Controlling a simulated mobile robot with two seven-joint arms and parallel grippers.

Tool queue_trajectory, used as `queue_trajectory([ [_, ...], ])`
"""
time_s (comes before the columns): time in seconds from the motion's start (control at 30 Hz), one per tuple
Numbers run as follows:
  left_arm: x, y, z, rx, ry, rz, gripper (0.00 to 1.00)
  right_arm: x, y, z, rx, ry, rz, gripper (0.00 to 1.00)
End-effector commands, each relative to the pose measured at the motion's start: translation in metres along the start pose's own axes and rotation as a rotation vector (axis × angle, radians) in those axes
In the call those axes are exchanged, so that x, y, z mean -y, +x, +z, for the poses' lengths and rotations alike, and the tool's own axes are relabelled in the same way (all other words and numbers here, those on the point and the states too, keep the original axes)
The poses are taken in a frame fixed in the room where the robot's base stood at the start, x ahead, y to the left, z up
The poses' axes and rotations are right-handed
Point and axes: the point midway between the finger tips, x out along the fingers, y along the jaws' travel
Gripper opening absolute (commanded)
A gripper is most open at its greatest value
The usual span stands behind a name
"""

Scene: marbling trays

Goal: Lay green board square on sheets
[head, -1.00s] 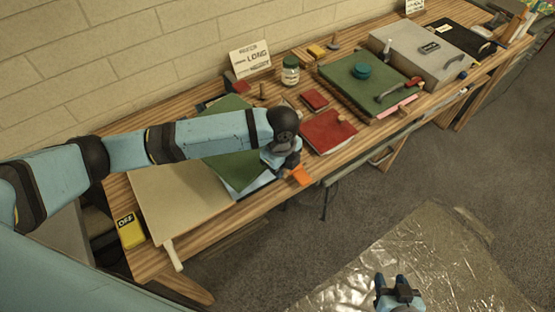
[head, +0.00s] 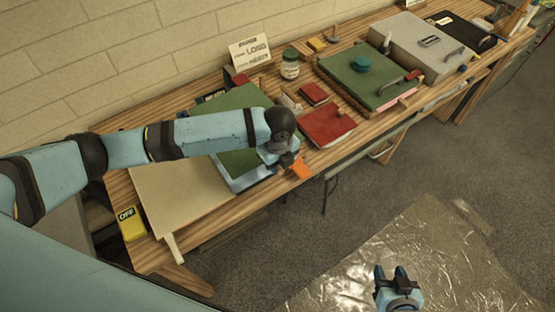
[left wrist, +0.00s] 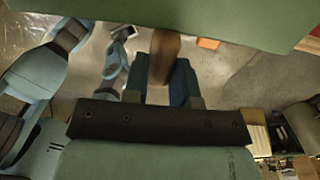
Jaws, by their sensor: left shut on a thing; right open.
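The green board (head: 240,97) is partly hidden behind my left arm, above the left part of the bench. It fills the top of the left wrist view (left wrist: 210,12). My left gripper (head: 284,157) is shut on a brown wooden handle (left wrist: 165,48) that meets the board's underside in the wrist view. Light blue-white sheets (head: 250,181) show below the board's near edge. How squarely the board lines up with them is hidden by my arm. My right gripper (head: 390,272) is open and empty, low over the floor, away from the bench.
A cream board (head: 175,195) lies left of the sheets, with a yellow OFF block (head: 131,223) beside it. An orange piece (head: 301,168) sits at the bench's front edge. Red books (head: 327,125), a jar (head: 290,66) and another green board (head: 345,73) stand to the right.

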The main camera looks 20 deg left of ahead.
Motion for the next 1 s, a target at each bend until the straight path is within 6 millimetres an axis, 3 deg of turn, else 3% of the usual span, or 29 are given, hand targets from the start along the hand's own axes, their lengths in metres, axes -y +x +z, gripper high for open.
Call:
queue_trajectory([
  [1.0,0.000,0.071,-0.002,0.000,0.000,-0.001,0.01,0.000,0.013,0.020,-0.002,-0.026,-0.013,0.45],
])
